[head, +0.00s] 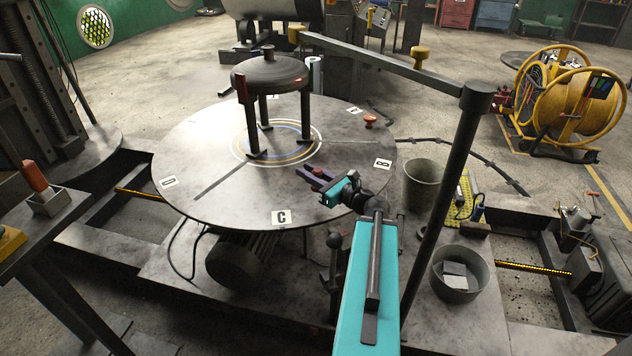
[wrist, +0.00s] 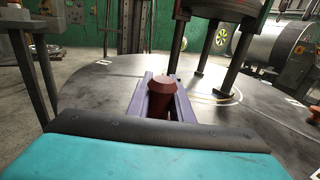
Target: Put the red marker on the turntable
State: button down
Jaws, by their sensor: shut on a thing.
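The turntable (head: 215,180) is a large round grey metal disc with letter labels near its rim; its surface also shows in the wrist view (wrist: 100,95). My gripper (head: 316,179) is over the disc's front right part, between the C and B labels. Its purple jaws (wrist: 160,100) are shut on a dark red marker (wrist: 160,88), shaped like a knob, which stands about upright between them. In the head view only a little of this marker (head: 319,172) shows. I cannot tell whether its base touches the disc.
A dish on dark legs (head: 270,72) stands at the disc's middle. An orange-red knob (head: 370,121) sits near the right rim. A dark post with an overhead bar (head: 455,170) rises right of my arm. The disc's front left is clear.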

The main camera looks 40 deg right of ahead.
jog(key=shift+w+d+f+b, duration=0.1)
jog(key=shift+w+f+b, duration=0.25)
jog(key=shift+f, duration=0.3)
jog(key=shift+w+d+f+b, duration=0.1)
jog(key=shift+w+f+b, duration=0.1)
jog(key=shift+b, duration=0.7)
jog(key=shift+w+d+f+b, duration=0.15)
jog(key=shift+d+b, duration=0.1)
jog(key=shift+b, duration=0.85)
jog(key=d+b, duration=0.1)
jog(key=b, duration=0.5)
jog(key=shift+w+d, duration=0.15)
jog(key=shift+w, duration=0.25)
jog(key=shift+w+d+f, duration=0.1)
jog(key=shift+w+d, duration=1.05)
jog(key=shift+d, duration=0.6)
jog(key=shift+w+d+f, duration=0.15)
jog(key=shift+w+d, duration=1.05)
jog(key=shift+d, duration=0.55)
jog(key=shift+w+d+f, duration=0.1)
jog(key=shift+w+d, duration=1.05)
jog(key=shift+d, duration=0.6)
